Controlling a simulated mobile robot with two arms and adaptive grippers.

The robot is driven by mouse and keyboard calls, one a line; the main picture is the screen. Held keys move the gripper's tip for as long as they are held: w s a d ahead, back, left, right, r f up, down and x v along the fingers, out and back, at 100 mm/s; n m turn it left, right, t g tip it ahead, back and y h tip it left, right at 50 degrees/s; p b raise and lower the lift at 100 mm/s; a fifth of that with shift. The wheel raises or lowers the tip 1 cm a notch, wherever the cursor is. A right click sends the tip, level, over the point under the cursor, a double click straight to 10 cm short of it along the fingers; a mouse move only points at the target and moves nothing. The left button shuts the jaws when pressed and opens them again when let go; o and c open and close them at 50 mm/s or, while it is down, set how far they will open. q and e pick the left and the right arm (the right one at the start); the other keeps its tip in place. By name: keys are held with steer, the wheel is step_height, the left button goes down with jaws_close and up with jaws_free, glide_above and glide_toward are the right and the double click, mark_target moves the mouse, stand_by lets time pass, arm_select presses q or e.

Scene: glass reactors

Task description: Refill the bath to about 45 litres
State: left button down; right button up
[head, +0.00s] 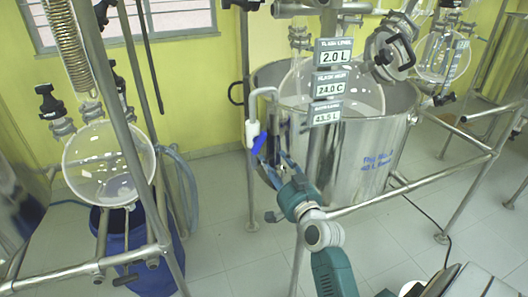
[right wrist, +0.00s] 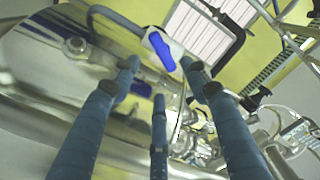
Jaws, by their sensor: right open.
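The bath is a large steel tank (head: 352,170) with blue lettering on its side. A glass flask (head: 335,92) sits in it. The lowest of three displays (head: 327,114) seems to read 43.5 L; the others read 2.0 L and 24.0 C. A white pipe (head: 251,108) bends over the bath's left rim and carries a valve with a blue handle (head: 260,144). My right gripper (head: 270,164) is open and empty just below the handle. In the right wrist view the blue handle (right wrist: 162,50) lies beyond the spread fingers (right wrist: 163,80); contact is unclear. My left gripper is not in view.
A steel frame (head: 420,185) runs around the bath, with a post close to my right arm. At the left, another glass vessel (head: 108,165) hangs in a frame above a blue bin (head: 140,255). The floor (head: 222,225) between them is mostly clear.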

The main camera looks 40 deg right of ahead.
mark_target(260, 147)
steer(key=p+x, duration=0.1)
steer(key=x, duration=0.8)
steer(key=shift+d, duration=0.1)
steer(key=c, duration=1.2)
jaws_close()
steer(key=shift+m, duration=0.4)
steer(key=m+p, duration=0.2)
steer(key=m, duration=0.2)
steer(key=shift+m, duration=0.3)
steer(key=m+p, duration=0.1)
steer(key=m, duration=0.2)
steer(key=shift+w+f, duration=0.1)
steer(key=shift+a+m, duration=0.15)
steer(key=shift+m, duration=0.75)
steer(key=shift+a+m, duration=0.15)
steer(key=shift+m, duration=0.75)
steer(key=shift+p, duration=0.3)
